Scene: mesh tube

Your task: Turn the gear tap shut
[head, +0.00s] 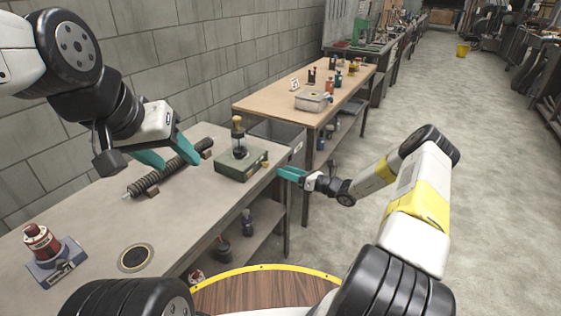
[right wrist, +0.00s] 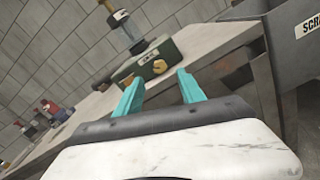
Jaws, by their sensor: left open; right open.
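A green box (head: 241,167) stands on the grey workbench, with a clear upright tube and dark collar on top, capped by a tan knob (head: 238,122). A small brass tap (head: 265,163) sticks out of the box's right side; it also shows on the green box in the right wrist view (right wrist: 159,67). My right gripper (head: 284,173) is open and empty, right of the tap at the bench edge. In the right wrist view its fingers (right wrist: 160,92) point toward the tap, apart from it. My left gripper (head: 168,156) is open above a dark ribbed rod.
The ribbed rod (head: 150,182) lies on small brown blocks, left of the box. A red bottle on a blue-grey stand (head: 57,262) and a round dark disc (head: 135,257) are on the near bench.

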